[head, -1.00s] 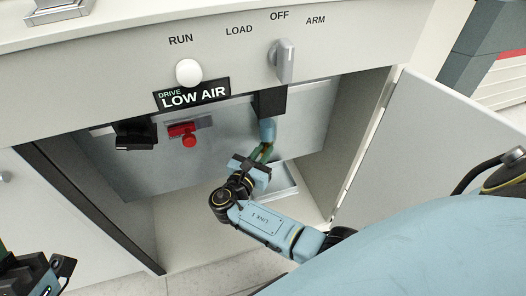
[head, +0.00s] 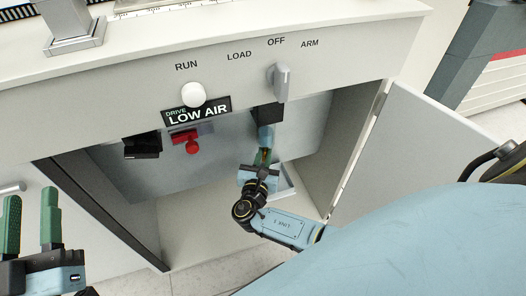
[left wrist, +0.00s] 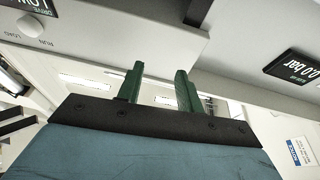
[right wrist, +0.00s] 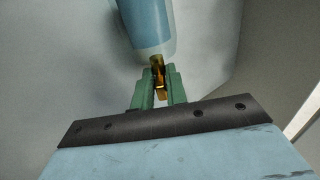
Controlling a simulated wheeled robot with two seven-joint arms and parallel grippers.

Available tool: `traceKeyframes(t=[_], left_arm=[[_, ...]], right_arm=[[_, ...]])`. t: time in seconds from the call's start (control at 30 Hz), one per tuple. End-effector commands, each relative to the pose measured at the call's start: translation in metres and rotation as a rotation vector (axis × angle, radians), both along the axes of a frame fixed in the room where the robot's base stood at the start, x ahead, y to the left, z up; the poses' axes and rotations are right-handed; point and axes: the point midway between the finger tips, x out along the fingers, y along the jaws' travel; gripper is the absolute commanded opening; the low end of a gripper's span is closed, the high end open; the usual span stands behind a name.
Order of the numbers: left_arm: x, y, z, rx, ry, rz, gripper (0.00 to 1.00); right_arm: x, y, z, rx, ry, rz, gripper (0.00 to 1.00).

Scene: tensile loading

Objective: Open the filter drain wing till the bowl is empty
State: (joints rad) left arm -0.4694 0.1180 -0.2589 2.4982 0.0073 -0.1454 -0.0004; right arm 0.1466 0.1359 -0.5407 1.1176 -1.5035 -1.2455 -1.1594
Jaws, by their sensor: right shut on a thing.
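The filter bowl (head: 266,136) hangs under a black block (head: 268,114) inside the open cabinet. In the right wrist view it is a blue cylinder (right wrist: 147,22) with a pale, clear lower end. The brass drain wing (right wrist: 158,75) sticks out below it. My right gripper (right wrist: 160,88) is shut on the wing from below, its green fingers on either side. In the head view my right gripper (head: 263,160) is just under the bowl. My left gripper (head: 32,222) is open and empty at the far left; its fingers (left wrist: 160,85) stand apart. The liquid level cannot be made out.
A red knob (head: 191,143) and a black fitting (head: 142,145) are on the cabinet's back panel. A white button (head: 193,94), a LOW AIR display (head: 197,111) and a selector knob (head: 281,82) are on the front. The cabinet door (head: 420,155) stands open at the right.

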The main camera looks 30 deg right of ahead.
Motion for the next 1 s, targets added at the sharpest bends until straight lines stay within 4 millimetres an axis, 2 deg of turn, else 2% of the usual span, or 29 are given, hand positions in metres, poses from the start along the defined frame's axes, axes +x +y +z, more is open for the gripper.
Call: traceKeyframes(t=[0.2,0.3,0.67,0.7,0.8,1.0], left_arm=[[0.006,0.004,-0.031,0.062,0.197,0.013,0.36],[0.007,0.005,-0.04,0.077,0.244,0.016,0.36],[0.007,0.006,-0.044,0.082,0.262,0.017,0.36],[0.007,0.006,-0.044,0.082,0.262,0.017,0.36],[0.007,0.006,-0.044,0.082,0.261,0.017,0.36],[0.007,0.006,-0.044,0.081,0.26,0.017,0.36]], right_arm=[[-0.001,-0.002,0.002,-0.002,-0.002,0.076,0.0],[-0.001,-0.002,0.002,-0.001,-0.001,0.094,0.0],[-0.001,-0.002,0.001,0.0,-0.001,0.1,0.0],[-0.001,-0.002,0.001,0.0,-0.001,0.1,0.18],[-0.001,-0.002,0.001,0.001,-0.001,0.1,0.31],[-0.002,-0.002,0.0,0.001,0.0,0.1,0.33]])
